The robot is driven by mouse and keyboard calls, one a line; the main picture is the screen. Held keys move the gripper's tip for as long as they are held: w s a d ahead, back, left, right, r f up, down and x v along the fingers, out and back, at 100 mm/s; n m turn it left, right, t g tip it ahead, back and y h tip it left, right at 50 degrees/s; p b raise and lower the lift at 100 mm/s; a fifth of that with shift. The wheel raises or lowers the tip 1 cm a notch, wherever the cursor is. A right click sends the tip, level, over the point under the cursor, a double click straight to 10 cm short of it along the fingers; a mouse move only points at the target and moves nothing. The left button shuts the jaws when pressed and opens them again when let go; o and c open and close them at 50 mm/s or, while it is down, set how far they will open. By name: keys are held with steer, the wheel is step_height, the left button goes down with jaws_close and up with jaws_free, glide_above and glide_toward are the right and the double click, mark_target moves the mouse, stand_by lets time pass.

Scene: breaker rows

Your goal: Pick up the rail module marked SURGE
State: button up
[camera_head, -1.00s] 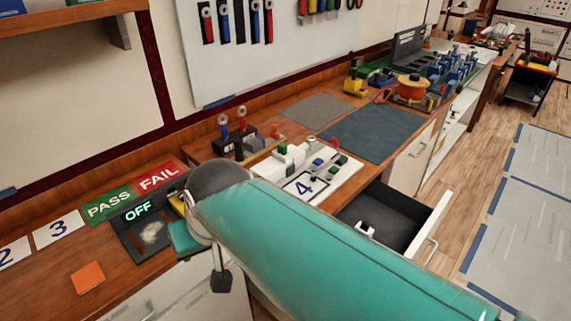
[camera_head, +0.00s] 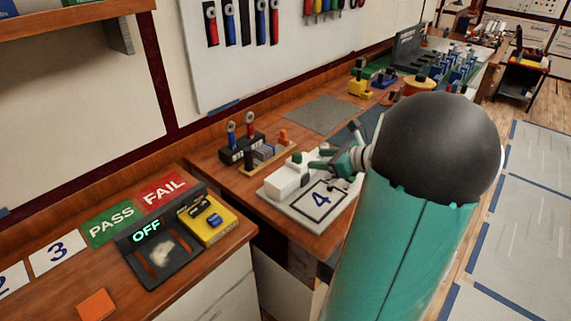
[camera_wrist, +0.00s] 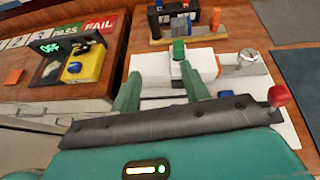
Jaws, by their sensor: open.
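No SURGE marking is legible in either view. A short rail on a wooden base (camera_head: 284,157) carries several small grey modules (camera_head: 264,152) and has an orange end piece (camera_head: 283,136). Which module is SURGE I cannot tell. My gripper (camera_head: 318,160) is open and empty above the white board marked 4 (camera_head: 335,203), to the right of the rail. In the wrist view my gripper's green fingers (camera_wrist: 160,72) are spread, with the rail beyond them.
A white block with a green button (camera_head: 289,175) stands on the board near my fingers. A black holder with red and blue-handled tools (camera_head: 240,146) stands behind the rail. A yellow device (camera_head: 208,219) sits beside the black OFF box (camera_head: 160,252) at left. A grey mat (camera_head: 322,114) lies clear.

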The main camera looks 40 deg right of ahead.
mark_target(300, 155)
steer(key=shift+m+t+h, duration=0.3)
steer(key=shift+m+h, duration=0.1)
steer(key=shift+m, duration=0.4)
steer(key=d+x, duration=0.1)
steer(key=x, duration=0.3)
steer(key=d+x, duration=0.1)
steer(key=x, duration=0.3)
steer(key=f+x, duration=0.1)
steer(key=x, duration=0.3)
steer(key=shift+w+d+f, duration=0.1)
steer(key=shift+w+d, duration=0.1)
steer(key=shift+d, duration=0.2)
jaws_close()
